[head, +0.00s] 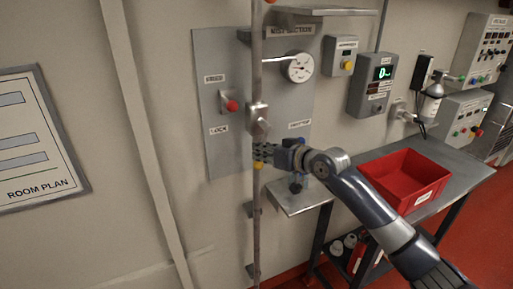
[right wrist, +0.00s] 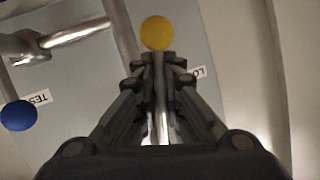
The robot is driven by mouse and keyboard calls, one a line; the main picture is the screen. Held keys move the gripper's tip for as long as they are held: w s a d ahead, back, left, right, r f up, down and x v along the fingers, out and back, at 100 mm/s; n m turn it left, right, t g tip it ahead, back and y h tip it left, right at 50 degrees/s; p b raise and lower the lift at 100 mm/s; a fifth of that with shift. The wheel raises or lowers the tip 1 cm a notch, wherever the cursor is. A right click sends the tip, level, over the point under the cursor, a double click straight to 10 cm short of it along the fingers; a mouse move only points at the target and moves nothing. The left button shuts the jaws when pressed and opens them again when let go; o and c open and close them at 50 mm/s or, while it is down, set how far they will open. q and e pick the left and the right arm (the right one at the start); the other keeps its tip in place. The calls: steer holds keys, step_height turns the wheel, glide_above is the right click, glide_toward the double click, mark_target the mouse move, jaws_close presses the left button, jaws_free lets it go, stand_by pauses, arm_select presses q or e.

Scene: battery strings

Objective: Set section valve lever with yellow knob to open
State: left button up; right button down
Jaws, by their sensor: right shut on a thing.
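The yellow knob (head: 257,165) shows at the lower end of the section valve lever, just below my right gripper, beside the vertical pipe. In the right wrist view the yellow knob (right wrist: 157,33) stands just beyond the fingertips. My right gripper (head: 262,153) is shut on the lever shaft (right wrist: 158,85), which runs between the fingers. The metal valve body (head: 258,121) sits on the pipe just above the gripper. The lever's middle is hidden behind the fingers in the head view. My left gripper is not in view.
A grey panel (head: 215,100) with a gauge (head: 298,67) and a red knob (head: 231,106) is behind. A blue knob (right wrist: 18,115) lies left in the right wrist view. A red bin (head: 408,178) stands on the bench at right.

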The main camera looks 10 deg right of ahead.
steer(key=shift+w+d+f+n+h+p, duration=0.15)
steer(key=shift+w+d+n+h+p, duration=0.1)
steer(key=shift+d+n+h+p, duration=0.55)
steer(key=shift+d, duration=0.15)
steer(key=c, duration=1.7)
jaws_free()
steer(key=v, duration=1.2)
steer(key=shift+f, duration=0.15)
